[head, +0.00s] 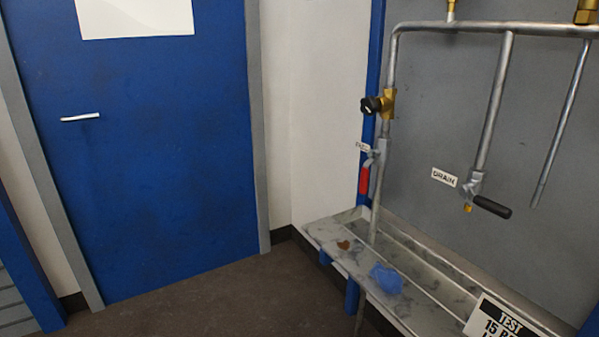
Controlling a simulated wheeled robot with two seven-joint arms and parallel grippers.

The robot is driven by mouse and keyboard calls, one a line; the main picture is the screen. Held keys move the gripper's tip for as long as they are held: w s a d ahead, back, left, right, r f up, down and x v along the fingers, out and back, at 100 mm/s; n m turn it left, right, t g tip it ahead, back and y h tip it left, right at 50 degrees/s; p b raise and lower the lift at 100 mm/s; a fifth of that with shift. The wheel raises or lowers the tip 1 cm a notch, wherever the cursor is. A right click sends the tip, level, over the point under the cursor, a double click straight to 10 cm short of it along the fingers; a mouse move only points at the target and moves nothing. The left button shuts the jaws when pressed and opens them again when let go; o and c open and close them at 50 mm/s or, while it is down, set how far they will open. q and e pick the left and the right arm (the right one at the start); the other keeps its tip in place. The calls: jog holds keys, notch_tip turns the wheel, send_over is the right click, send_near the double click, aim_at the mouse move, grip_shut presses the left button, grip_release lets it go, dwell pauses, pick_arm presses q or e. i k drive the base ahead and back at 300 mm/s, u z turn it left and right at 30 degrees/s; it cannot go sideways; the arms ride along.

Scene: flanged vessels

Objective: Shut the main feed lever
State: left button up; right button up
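A red lever (364,181) sits on a valve low on the left vertical pipe (377,205). It points downward, roughly in line with the pipe. A small white tag (362,146) beside this valve is too small to read surely. Another valve to the right has a black lever (491,207) pointing right and slightly down, with a white label reading DRAIN (444,177). A brass valve with a black round knob (371,105) sits higher on the left pipe. Neither of my grippers is in view.
A metal tray bench (323,232) runs below the pipes, with a crumpled blue cloth (386,278), a brown scrap (343,245) and a TEST sign (505,320). A closed blue door (150,190) stands at left. The dark floor (215,300) before it is clear.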

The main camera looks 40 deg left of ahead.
aim_at(365, 170)
jog(key=u, duration=1.8)
jog(key=i, duration=0.9)
jog(key=z, duration=0.7)
